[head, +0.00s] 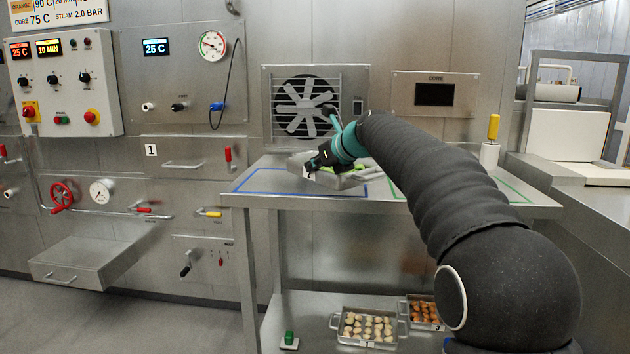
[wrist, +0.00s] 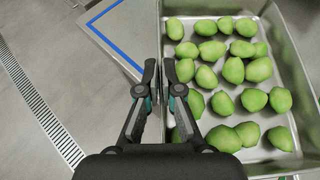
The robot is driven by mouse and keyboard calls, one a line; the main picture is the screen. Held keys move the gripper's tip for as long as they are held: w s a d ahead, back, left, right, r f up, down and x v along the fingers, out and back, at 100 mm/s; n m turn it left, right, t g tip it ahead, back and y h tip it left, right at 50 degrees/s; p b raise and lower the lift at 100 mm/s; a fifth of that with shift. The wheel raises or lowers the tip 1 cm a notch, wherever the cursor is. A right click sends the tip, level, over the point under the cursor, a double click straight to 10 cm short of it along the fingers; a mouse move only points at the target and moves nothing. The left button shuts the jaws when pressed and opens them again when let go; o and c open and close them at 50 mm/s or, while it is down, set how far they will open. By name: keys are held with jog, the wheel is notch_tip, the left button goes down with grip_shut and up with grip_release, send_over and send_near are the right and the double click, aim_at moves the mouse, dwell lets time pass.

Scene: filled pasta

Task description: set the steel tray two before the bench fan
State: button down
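A steel tray (head: 347,182) of green filled pasta is at the bench top in front of the bench fan (head: 305,105), over the blue outline. My gripper (head: 317,166) is at the tray's left side. In the wrist view the tray (wrist: 294,50) fills the right half, and my gripper's fingers (wrist: 160,78) close on its near side wall from both sides. The tray looks slightly tilted in the head view. I cannot tell whether it touches the bench. Its number is hidden. My arm covers part of the bench behind it.
The bench (head: 290,202) has a blue outline at left and a green one at right. Trays of pale pasta (head: 336,323) and orange pasta (head: 407,299), apparently labelled 1 and 3, are on the lower shelf. A white stand with a yellow handle (head: 490,150) is at the bench's right back.

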aim_at(313, 181)
jog(key=shift+f+b, duration=0.5)
jog(key=shift+f, duration=1.25)
jog(key=shift+f, duration=0.1)
jog(key=c, duration=1.8)
grip_release()
jog(key=shift+f, duration=0.15)
jog(key=o, duration=0.5)
